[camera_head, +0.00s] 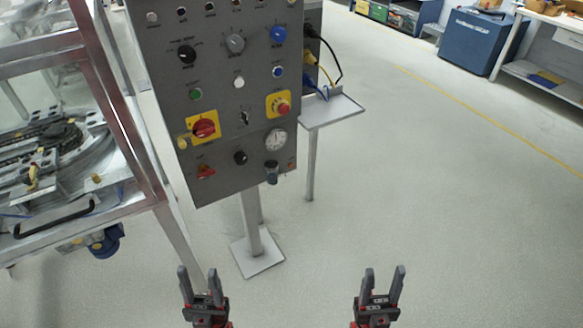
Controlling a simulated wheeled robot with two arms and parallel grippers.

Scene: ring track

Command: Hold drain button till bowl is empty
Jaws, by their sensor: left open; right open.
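A grey control panel (221,150) stands ahead on a post, tilted in view, with several knobs and buttons. It has a green button (196,94), a white button (239,82), a blue button (278,71), a red knob on a yellow plate (204,128) and a red button on a yellow plate (282,107). The labels are too small to read, so I cannot tell which is the drain button. I cannot make out a bowl. My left gripper (198,271) and my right gripper (385,271) are open, empty and low in the foreground, apart from the panel.
A metal-framed machine with a curved track (70,150) stands at the left. A small shelf (335,108) with cables juts from the panel's right side. A blue bin (480,40) and a workbench (545,85) stand at the far right. The floor between is clear.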

